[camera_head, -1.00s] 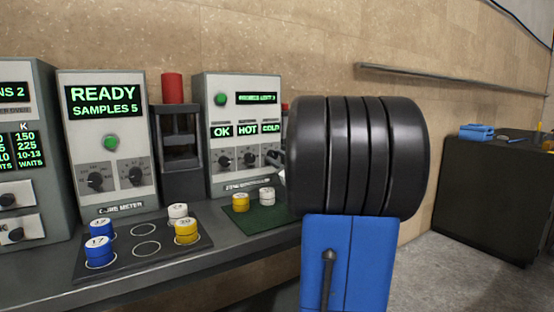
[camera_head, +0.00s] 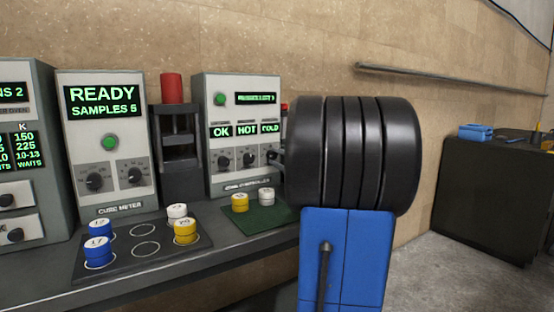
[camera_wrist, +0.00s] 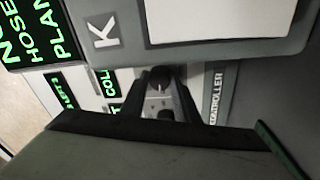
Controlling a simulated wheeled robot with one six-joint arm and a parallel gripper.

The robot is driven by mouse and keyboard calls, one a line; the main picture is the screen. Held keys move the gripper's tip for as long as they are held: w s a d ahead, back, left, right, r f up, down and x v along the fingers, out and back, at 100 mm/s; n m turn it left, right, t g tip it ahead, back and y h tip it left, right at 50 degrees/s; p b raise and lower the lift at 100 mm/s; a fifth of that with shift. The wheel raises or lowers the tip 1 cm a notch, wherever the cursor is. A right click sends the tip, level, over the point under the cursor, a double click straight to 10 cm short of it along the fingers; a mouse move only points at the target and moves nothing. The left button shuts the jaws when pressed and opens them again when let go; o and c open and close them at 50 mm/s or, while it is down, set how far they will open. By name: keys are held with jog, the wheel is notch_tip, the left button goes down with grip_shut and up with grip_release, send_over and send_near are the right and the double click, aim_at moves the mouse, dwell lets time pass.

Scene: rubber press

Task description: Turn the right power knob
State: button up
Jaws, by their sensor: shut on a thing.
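The controller panel (camera_head: 235,100) is a pale box with OK, HOT and COLD readouts and a row of small dark knobs beneath. The right power knob (camera_wrist: 160,77), under COLD, sits between the dark fingers of my gripper (camera_wrist: 161,80) in the wrist view. My gripper is shut on it. In the head view my gripper (camera_head: 274,157) reaches the panel's right side, and my black wrist hides part of that edge. The middle knob (camera_head: 249,160) and left knob (camera_head: 223,162) are free. The right knob's exact pointer angle is too small to tell.
A green mat (camera_head: 262,217) with a yellow and a white sample lies before the panel. A dark tray (camera_head: 118,262) with several samples is at left. The cure meter (camera_head: 108,160) and a stand with a red top (camera_head: 172,88) stand left of the panel.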

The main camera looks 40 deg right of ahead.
jog(key=shift+f+n, duration=0.1)
jog(key=shift+n, duration=0.4)
jog(key=o, duration=1)
jog(key=shift+o, duration=0.2)
jog(key=shift+s, duration=0.1)
jog(key=s+a+f, duration=0.1)
jog(key=s+a, duration=0.2)
jog(key=s, duration=1.4)
